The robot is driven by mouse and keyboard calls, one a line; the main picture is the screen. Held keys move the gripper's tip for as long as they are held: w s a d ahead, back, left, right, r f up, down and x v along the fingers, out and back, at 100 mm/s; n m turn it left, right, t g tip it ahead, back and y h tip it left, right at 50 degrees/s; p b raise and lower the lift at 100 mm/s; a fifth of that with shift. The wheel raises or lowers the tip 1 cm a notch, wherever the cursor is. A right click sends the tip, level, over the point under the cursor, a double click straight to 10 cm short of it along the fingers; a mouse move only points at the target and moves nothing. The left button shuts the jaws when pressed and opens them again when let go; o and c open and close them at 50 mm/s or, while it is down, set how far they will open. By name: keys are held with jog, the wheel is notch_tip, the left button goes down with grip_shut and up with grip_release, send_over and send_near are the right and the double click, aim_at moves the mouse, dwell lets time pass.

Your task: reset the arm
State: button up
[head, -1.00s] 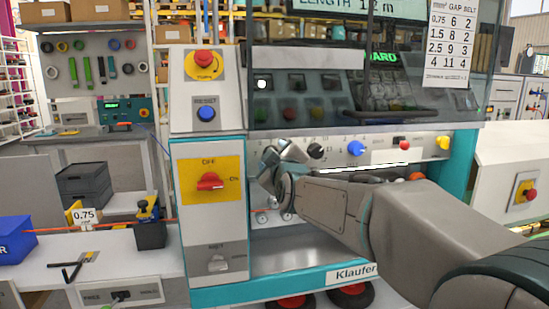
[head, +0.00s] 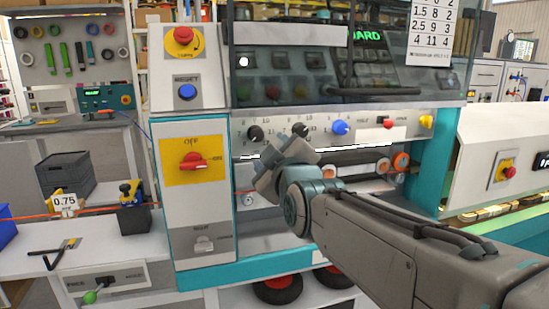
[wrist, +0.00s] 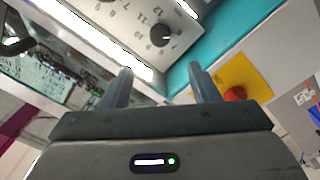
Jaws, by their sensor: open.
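My gripper shows in the wrist view (wrist: 160,88) with its two fingers apart and nothing between them. Beyond the fingertips are a black dial (wrist: 160,36) on a numbered white panel and the machine's teal edge. In the head view my arm (head: 370,245) reaches in from the lower right. Its wrist end (head: 285,165) is in front of the machine's dial panel (head: 375,135). The fingers cannot be made out clearly in the head view. I cannot tell whether the arm touches the panel.
A red rotary switch (head: 194,161) on a yellow plate, a blue button (head: 187,92) and a red emergency button (head: 183,35) are left of my arm. A white cabinet (head: 500,160) stands right.

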jog(key=shift+s+d, duration=0.15)
jog(key=shift+s, duration=0.3)
jog(key=s+d+f+m+g+h+p, duration=0.3)
jog(key=s+d+f+m+g+p, duration=0.4)
jog(key=f, duration=0.3)
jog(key=s+d+f+m+g+h+p, duration=0.1)
jog(key=s+d+f+m+g+p, duration=0.1)
jog(key=s, duration=0.4)
jog(key=s+d+f+m+g+h+p, duration=0.1)
jog(key=s+d+f+m+g+p, duration=0.1)
jog(key=s+d+f+g, duration=0.3)
jog(key=shift+s+d+m+g+p, duration=0.4)
jog(key=shift+s+m, duration=0.4)
jog(key=shift+s, duration=0.4)
